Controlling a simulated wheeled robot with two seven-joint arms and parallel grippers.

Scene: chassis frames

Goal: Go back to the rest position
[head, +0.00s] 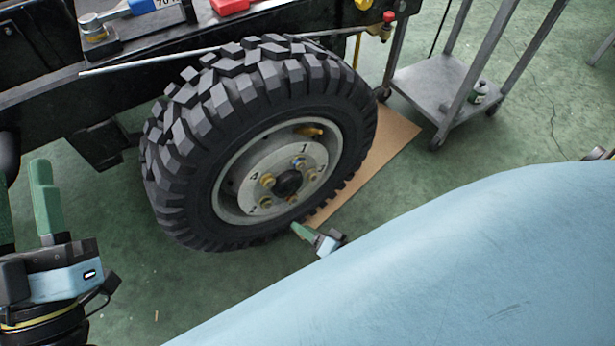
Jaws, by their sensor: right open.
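My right gripper (303,230) shows in the middle of the head view, low in front of the wheel's lower right edge. It is open, and nothing shows between its jaws. One green finger and a bit of its body show. The rest is hidden behind a large light blue link of my own, which fills the lower right. My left gripper (22,178) is at the left edge, its green fingers pointing up. The fingers stand apart with only floor between them, so it is open and empty.
A big black tyre (190,150) on a grey rim stands under a dark chassis frame (120,105). A brown board (395,150) lies under it. A grey wheeled cart (430,90) stands at the upper right. Red and blue items lie on the chassis top. Green floor is clear between.

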